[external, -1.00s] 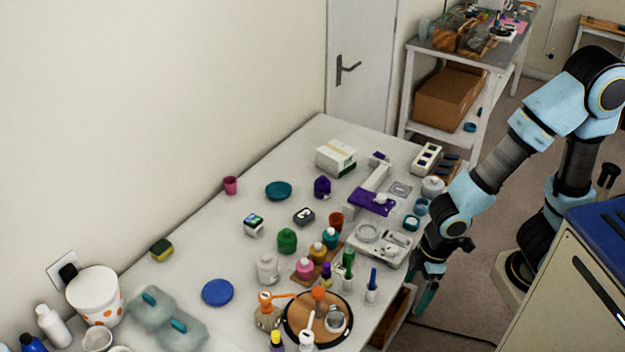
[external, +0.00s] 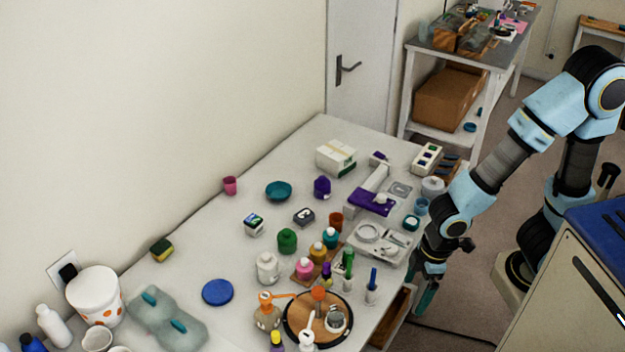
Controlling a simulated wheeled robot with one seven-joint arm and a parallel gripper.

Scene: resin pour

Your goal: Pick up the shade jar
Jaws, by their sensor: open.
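Several jars stand on the table, and I cannot tell by looks which one is the shade jar. A pink jar (external: 304,268), a yellow jar (external: 317,254) and a teal jar (external: 330,238) stand in a row on a wooden strip. A green jar (external: 287,240), a white jar (external: 267,268) and a purple jar (external: 322,187) stand nearby. My gripper (external: 424,301) hangs down beyond the table's right edge, beside an open drawer (external: 397,318), apart from every jar. Its jaws are open, and nothing shows between them.
A round wooden turntable (external: 318,318) with small items stands at the front. A purple and white device (external: 371,200) and a pale tray (external: 378,242) lie near the right edge. A blue disc (external: 217,292) lies at left. The table's left-middle part is mostly clear.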

